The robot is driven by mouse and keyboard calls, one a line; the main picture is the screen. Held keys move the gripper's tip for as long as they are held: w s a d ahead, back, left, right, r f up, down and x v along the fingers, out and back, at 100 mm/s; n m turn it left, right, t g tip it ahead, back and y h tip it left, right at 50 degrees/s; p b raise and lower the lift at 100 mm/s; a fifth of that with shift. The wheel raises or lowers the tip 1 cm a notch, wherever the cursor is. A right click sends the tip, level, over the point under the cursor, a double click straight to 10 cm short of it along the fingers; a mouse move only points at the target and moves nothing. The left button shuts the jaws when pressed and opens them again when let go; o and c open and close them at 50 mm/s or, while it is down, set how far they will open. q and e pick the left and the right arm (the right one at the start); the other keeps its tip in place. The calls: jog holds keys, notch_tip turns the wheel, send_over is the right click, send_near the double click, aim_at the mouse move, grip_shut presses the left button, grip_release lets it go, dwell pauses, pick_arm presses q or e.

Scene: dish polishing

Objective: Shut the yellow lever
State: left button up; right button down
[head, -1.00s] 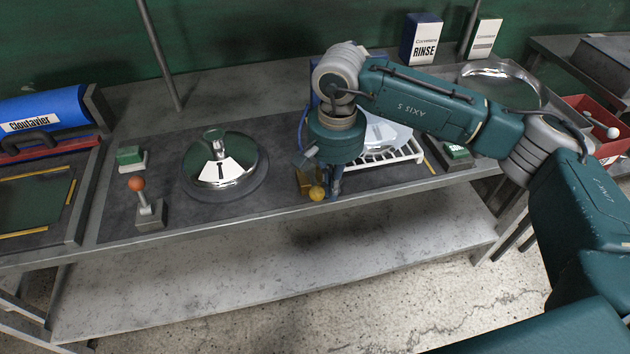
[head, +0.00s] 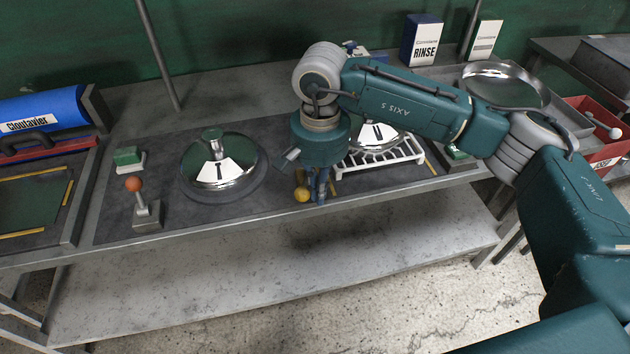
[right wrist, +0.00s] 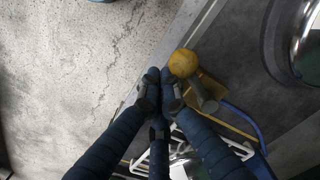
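The yellow lever shows as a yellow ball knob (head: 302,195) at the front edge of the grey bench, right of the silver dome. It also shows in the right wrist view, where the yellow knob (right wrist: 183,63) tops a grey stem leaning over its yellow base (right wrist: 212,88). My right gripper (head: 320,199) points down just right of the knob. In the right wrist view its fingers (right wrist: 161,82) are together with nothing between them. The fingertips are close beside the knob; I cannot tell whether they touch it. My left gripper is out of view.
A silver dome (head: 218,160) sits left of the lever. An orange-knobbed lever (head: 134,185) and a green button (head: 128,155) stand farther left. A white rack (head: 385,158) with a shiny dish lies right of my gripper. The lower shelf (head: 270,275) is clear.

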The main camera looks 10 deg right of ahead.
aim_at(301, 190)
jog(key=shift+a, duration=0.35)
jog(key=shift+a+b, duration=0.4)
jog(key=shift+a, duration=0.35)
jog(key=shift+w+a, duration=0.1)
jog(key=shift+w+a+b, duration=0.2)
jog(key=shift+a+b, duration=0.2)
jog(key=shift+a, duration=0.2)
